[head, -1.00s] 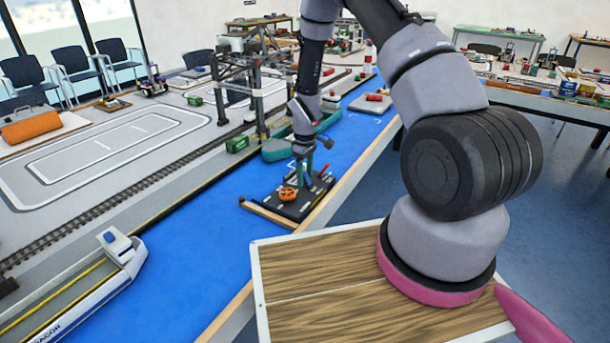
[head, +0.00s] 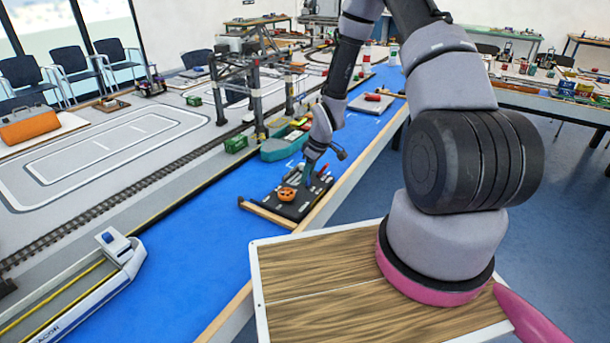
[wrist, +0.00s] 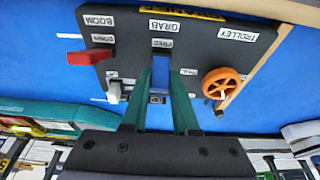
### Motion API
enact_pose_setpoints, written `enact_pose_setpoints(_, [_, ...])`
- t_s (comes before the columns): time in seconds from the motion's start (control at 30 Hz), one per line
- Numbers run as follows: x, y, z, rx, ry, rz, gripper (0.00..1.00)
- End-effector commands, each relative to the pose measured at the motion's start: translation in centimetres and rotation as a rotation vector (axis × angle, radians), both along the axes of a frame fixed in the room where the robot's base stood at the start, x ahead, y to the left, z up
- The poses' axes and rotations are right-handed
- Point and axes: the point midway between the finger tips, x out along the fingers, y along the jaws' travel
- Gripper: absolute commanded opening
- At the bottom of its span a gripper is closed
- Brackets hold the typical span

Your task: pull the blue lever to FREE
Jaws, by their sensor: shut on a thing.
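The FREE label (wrist: 162,43) is just above the fingertips in that view; another small label lies between the fingers. Most of the lever is hidden, so its exact setting cannot be told. In the head view the panel (head: 294,210) lies below my tilted gripper (head: 306,182).
A red lever (wrist: 88,57) and a pale lever (wrist: 115,92) stand on the BOOM side. An orange wheel (wrist: 222,82) is on the TROLLEY side. A green boat (head: 285,150) and the gantry crane (head: 257,100) stand behind the panel in the head view.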

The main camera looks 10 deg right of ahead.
Motion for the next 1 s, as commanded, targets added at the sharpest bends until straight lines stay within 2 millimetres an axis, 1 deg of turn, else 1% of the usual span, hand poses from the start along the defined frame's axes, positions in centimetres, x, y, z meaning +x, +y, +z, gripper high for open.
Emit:
enact_pose_setpoints(0.03, [-0.2, -0.5, 0.0, 0.032, -0.027, -0.008, 0.0])
enact_pose_setpoints(0.5, [-1.6, -1.6, -0.3, 0.328, -0.322, -0.007, 0.0])
enact_pose_setpoints(0.8, [-2.0, -2.0, -0.6, 0.445, -0.443, -0.004, 0.0])
enact_pose_setpoints(1.0, [-2.1, -2.1, -0.8, 0.482, -0.48, -0.003, 0.0])
